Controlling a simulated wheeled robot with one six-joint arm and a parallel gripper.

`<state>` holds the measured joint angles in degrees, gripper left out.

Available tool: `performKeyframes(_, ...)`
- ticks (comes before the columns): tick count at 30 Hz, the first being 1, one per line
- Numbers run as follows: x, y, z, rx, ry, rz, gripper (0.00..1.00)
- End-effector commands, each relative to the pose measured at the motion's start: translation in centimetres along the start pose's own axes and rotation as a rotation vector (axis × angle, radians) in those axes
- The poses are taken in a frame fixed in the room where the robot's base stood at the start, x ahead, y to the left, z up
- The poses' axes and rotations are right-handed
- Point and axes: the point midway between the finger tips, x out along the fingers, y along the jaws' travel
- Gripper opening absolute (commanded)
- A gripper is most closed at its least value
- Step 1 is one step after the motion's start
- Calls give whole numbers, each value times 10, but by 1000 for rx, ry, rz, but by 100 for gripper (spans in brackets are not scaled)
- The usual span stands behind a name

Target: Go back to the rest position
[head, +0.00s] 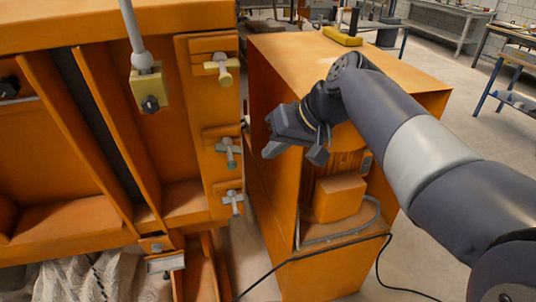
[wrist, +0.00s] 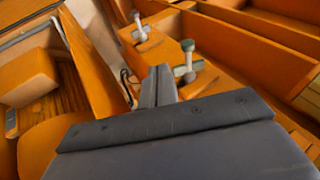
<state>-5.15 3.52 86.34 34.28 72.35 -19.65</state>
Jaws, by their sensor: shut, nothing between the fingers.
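My gripper (head: 292,150) hangs at the end of my arm, in front of the upper part of the open orange cabinet and to the right of the sandbed's clamp panel. It is shut and empty. In the wrist view its dark fingers (wrist: 160,86) point up the picture, towards orange panels and clamps. It seems apart from the clamps and the cabinet, though the exact gaps are hard to judge.
The orange sandbed frame (head: 180,120) fills the left, with several clamp handles (head: 228,150) on its edge. The orange cabinet (head: 285,70) holds a small orange box (head: 340,196). A black cable (head: 330,254) crosses its front. Workbenches (head: 445,32) stand behind. Open floor (head: 440,80) lies at the right.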

Motion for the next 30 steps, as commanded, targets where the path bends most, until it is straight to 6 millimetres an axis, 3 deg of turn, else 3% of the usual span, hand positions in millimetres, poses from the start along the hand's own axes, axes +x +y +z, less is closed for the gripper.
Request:
performKeyframes(6, -40, 0, 1, 1, 5, 2, 0)
performKeyframes(12, -65, -1, 2, 1, 1, 0, 0)
performKeyframes(24, -71, -2, 3, 0, -1, 0, 0)
performKeyframes(30, -62, -2, 3, 0, -4, -2, 0)
